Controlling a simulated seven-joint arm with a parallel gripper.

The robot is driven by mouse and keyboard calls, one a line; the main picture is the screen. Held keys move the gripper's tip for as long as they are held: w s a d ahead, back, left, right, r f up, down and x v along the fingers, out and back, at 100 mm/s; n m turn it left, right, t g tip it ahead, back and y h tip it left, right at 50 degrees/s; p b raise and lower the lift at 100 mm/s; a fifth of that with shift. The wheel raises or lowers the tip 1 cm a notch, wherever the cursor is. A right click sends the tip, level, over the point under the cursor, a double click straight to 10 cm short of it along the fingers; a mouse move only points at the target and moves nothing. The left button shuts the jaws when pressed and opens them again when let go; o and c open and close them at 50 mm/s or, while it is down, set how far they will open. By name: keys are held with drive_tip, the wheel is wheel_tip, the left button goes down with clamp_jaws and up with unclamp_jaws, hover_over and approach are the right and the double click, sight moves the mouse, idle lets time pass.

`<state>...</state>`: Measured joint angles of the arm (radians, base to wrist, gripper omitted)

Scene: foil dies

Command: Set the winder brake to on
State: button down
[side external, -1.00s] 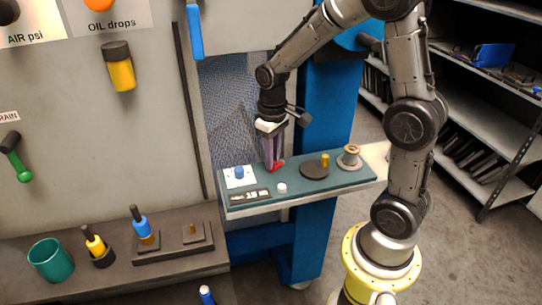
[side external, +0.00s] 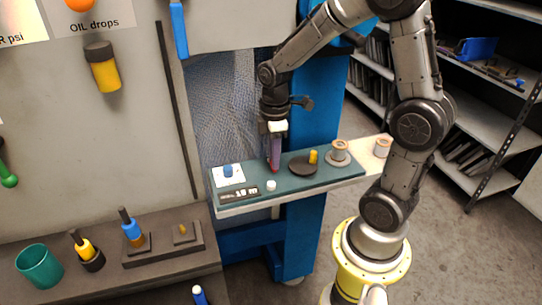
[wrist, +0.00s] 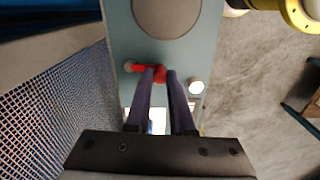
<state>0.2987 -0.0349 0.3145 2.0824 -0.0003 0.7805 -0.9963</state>
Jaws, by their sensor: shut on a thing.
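The winder panel (side external: 250,200) is a teal shelf in front of a mesh. A small red lever (wrist: 142,68) lies across it in the wrist view, pointing left from its rounded red end; I take it to be the brake. My gripper (wrist: 163,76) points down with its two long purple-grey fingers at the red rounded end, shut on it. In the side view my gripper (side external: 274,168) stands over the lever spot, between the blue knob and the dark disc. The fingers hide most of the lever there. I cannot read any on or off mark.
The panel also bears a blue knob on a white plate (side external: 228,171), a small display (side external: 239,194), a white button (side external: 271,185), a dark disc with a yellow peg (side external: 303,166) and a spool (side external: 340,152). A teal cup (side external: 38,264) stands on the lower left shelf.

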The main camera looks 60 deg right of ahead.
drive_tip(key=shift+d+r+n, duration=0.1)
drive_tip(key=shift+d+n, duration=0.05)
drive_tip(key=shift+n, duration=0.35)
drive_tip(key=shift+s, duration=0.1)
drive_tip(key=c, duration=0.8)
unclamp_jaws()
drive_tip(key=shift+o, duration=0.2)
wheel_tip(320, 180, up, 14)
drive_tip(key=shift+s, duration=0.1)
drive_tip(key=s+a+f+m+t, duration=0.1)
drive_tip(key=s+a+m+t, duration=0.4)
drive_tip(key=s+a+m, duration=0.4)
drive_tip(key=shift+s+f+t, duration=0.3)
drive_tip(key=shift+s+f, duration=0.1)
drive_tip(key=shift+s, duration=0.85)
